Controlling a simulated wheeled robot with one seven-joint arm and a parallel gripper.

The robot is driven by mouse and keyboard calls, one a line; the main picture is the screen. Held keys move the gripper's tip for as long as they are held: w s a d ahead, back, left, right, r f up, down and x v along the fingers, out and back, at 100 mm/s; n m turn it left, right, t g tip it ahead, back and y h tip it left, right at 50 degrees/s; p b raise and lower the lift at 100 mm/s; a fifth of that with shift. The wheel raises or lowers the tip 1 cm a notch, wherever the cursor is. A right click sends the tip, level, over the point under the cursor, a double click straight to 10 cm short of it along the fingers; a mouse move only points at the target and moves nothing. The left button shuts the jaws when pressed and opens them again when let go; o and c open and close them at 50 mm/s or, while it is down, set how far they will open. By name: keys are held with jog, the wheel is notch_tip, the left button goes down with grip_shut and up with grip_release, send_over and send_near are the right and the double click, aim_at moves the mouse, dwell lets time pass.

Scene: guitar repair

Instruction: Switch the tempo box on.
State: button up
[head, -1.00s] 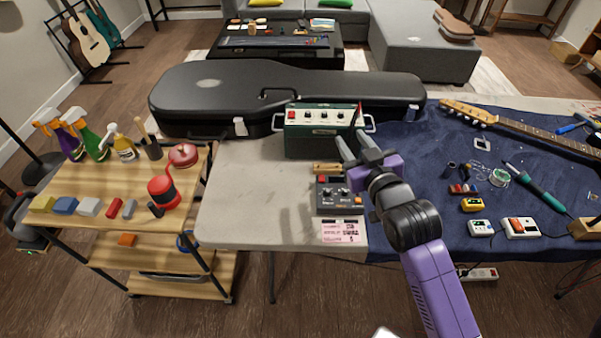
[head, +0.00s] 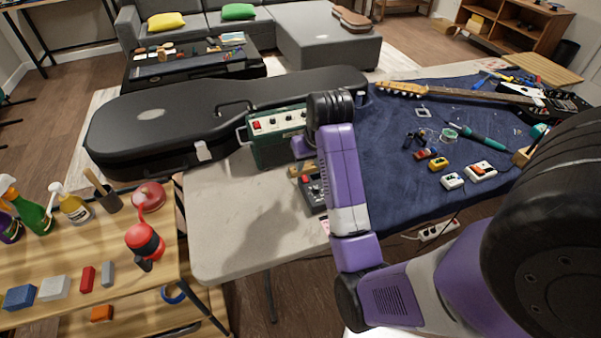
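Which device is the tempo box is not labelled legibly. A dark box with knobs and a red button (head: 312,192) stands on the bare table part, partly hidden by my arm. On the blue mat are a white box with an orange-red top part (head: 481,170), a smaller white box with a small display (head: 452,181) and a yellow-orange box (head: 438,164). My gripper (head: 301,147) is at the front of the green amplifier (head: 270,150), above and behind the dark box. Its fingers are mostly hidden by my arm, so their opening and any contact do not show.
A black guitar case (head: 150,115) lies behind the amplifier. A guitar neck (head: 450,93) and tools lie on the blue mat (head: 385,190). A wooden cart (head: 90,250) with bottles stands at the left. The table's front left part (head: 225,230) is clear.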

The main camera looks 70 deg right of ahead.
aim_at(305, 178)
jog(key=x, duration=0.7)
jog(key=shift+f, duration=0.15)
grip_shut()
